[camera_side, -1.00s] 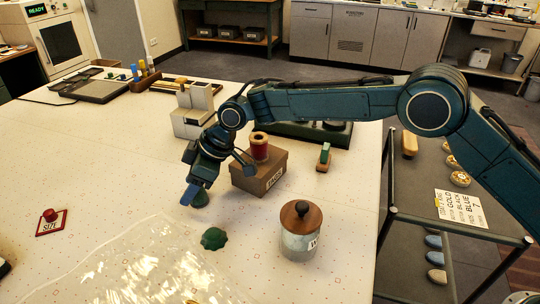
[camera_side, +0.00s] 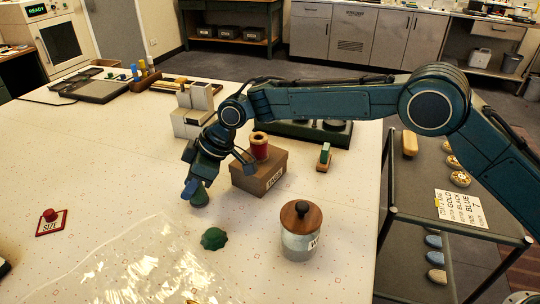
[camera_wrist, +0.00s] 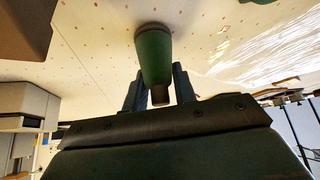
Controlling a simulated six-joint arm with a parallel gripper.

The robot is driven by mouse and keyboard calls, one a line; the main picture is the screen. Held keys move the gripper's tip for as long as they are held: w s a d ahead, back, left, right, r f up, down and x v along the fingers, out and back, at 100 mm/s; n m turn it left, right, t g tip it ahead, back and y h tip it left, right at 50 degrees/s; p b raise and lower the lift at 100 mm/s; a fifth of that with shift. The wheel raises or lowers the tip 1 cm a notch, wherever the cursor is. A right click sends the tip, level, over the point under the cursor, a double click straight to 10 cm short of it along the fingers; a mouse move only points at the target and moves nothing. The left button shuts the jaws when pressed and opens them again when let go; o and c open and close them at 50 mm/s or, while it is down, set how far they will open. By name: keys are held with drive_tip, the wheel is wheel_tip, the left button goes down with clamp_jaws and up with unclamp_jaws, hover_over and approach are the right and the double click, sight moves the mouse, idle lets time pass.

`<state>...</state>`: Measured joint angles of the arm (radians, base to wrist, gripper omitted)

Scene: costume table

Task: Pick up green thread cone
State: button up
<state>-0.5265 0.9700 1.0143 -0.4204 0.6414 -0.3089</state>
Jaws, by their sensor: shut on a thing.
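The green thread cone (camera_wrist: 154,55) stands between my gripper's two fingers in the wrist view, with its brown tip toward the palm. In the side view the green cone (camera_side: 201,199) shows just below the fingers, its wide end at the table and its upper part hidden. My gripper (camera_side: 194,187) points down at it, left of the cardboard box. In the wrist view my gripper (camera_wrist: 158,85) is shut on the cone, one finger on each side. I cannot tell whether the cone's base touches the table.
A brown box (camera_side: 258,176) with a red thread spool (camera_side: 259,146) on top stands close to the right. A dark green knobbed piece (camera_side: 214,238) lies in front, beside clear plastic sheeting (camera_side: 150,262). A wooden-lidded jar (camera_side: 300,232) stands front right.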

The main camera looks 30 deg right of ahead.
wheel_tip(320, 180, up, 10)
drive_tip(key=shift+f, duration=0.1)
idle(0.4)
idle(0.5)
